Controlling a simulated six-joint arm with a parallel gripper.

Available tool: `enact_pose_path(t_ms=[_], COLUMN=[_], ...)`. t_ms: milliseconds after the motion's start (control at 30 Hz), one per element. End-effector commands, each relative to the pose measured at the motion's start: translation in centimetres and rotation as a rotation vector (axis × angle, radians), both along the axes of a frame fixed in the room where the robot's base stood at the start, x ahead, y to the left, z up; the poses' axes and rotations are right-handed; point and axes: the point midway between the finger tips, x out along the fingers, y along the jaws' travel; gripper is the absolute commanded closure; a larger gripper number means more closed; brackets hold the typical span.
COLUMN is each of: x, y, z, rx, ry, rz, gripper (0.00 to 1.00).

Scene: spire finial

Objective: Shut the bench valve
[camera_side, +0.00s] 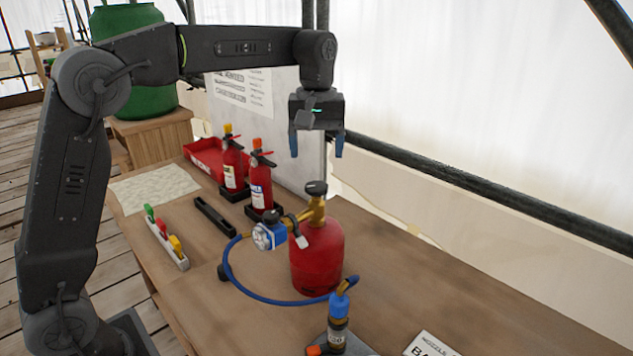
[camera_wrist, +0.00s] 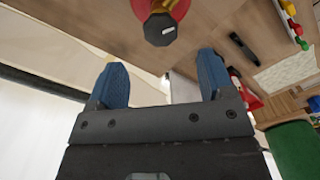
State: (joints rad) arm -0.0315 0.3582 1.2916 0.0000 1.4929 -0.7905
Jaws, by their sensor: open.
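A red gas cylinder (camera_side: 317,255) stands upright on the bench. A brass valve (camera_side: 316,210) with a black knob (camera_side: 316,188) sits on its top. A blue-and-white regulator (camera_side: 268,235) is attached at its left, with a blue hose (camera_side: 268,298) running to a torch (camera_side: 338,320). My gripper (camera_side: 316,149) is open and empty, pointing down above the knob and apart from it. In the wrist view, the knob (camera_wrist: 160,29) and red cylinder (camera_wrist: 179,8) lie beyond my blue fingertips (camera_wrist: 160,72). I cannot tell how far the valve is turned.
Two red extinguishers (camera_side: 232,168) (camera_side: 261,185) stand behind the cylinder, near a red tray (camera_side: 203,160). A holder with coloured items (camera_side: 167,245) and a black bar (camera_side: 214,216) lie to the left. A dark rail (camera_side: 460,178) runs behind the bench. A sign (camera_side: 431,345) is at front right.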

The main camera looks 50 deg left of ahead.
Motion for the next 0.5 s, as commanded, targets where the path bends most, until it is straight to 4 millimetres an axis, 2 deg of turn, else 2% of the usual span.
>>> enact_pose_path(t_ms=[200, 333, 500], x=[0.0, 0.0, 0.0], y=[0.0, 0.0, 0.0], z=[-4.4, -6.3, -7.5], rx=[0.0, 0.0, 0.0], ry=[0.003, 0.001, 0.0], rz=[-0.001, -0.001, -0.001], gripper=[0.25, 0.25, 0.25])
